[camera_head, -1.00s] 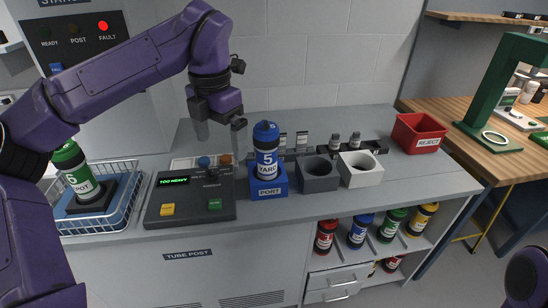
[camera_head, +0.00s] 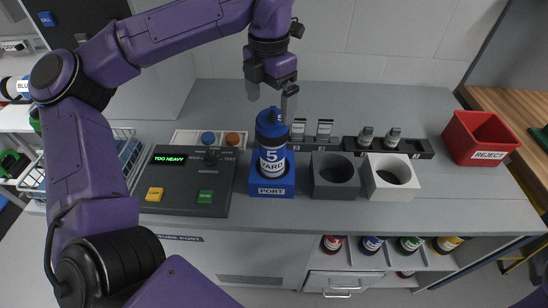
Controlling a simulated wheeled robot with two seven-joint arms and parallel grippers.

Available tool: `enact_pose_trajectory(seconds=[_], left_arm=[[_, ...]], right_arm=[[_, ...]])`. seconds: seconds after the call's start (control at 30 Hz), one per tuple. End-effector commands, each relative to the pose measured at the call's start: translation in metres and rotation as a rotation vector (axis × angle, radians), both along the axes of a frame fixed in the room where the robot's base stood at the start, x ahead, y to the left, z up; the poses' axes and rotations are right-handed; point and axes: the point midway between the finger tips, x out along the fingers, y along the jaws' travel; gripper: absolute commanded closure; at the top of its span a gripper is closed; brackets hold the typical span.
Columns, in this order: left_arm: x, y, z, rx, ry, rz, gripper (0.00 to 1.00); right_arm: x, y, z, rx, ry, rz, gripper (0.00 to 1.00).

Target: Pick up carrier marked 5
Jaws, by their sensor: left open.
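The carrier marked 5 (camera_head: 272,158) is a blue cylinder with a white band reading "5 YARD". It stands upright in the blue block labelled PORT (camera_head: 271,191). My left gripper (camera_head: 269,104) is open, its fingers pointing down just above and behind the carrier's blue cap. One finger shows on each side of the cap's top. I cannot tell whether they touch it. My right gripper is not in view.
A control panel (camera_head: 169,208) reading TOO HEAVY lies left of the port. A grey holder (camera_head: 335,189) and a white holder (camera_head: 405,190) stand to its right. A red REJECT bin (camera_head: 487,155) is at the right. Several coloured carriers sit on the shelf below.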

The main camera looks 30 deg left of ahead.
Motion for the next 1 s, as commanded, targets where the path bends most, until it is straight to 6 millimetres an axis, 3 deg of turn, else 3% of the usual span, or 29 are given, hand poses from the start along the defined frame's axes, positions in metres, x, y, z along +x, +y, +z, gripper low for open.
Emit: enact_pose_trajectory(seconds=[0.3,0.57,0.6,0.63,0.8,0.83,1.0], left_arm=[[0.007,0.002,-0.051,-0.001,0.008,0.003,0.0],[0.006,0.003,-0.06,-0.001,0.003,0.005,0.0],[0.006,0.003,-0.06,-0.001,0.003,0.005,0.03],[0.006,0.003,-0.06,-0.001,0.003,0.005,0.13],[0.006,0.002,-0.06,-0.001,0.004,0.005,0.68],[0.007,0.002,-0.058,-0.002,0.001,0.005,0.73],[0.007,0.002,-0.058,-0.001,0.001,0.005,0.74]], right_arm=[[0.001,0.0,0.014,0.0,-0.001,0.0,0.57],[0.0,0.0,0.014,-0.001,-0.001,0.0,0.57],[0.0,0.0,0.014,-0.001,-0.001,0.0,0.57],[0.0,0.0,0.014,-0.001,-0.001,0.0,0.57],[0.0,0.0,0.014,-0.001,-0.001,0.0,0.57],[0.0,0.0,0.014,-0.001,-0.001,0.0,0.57],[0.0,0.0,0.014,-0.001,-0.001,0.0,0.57]])
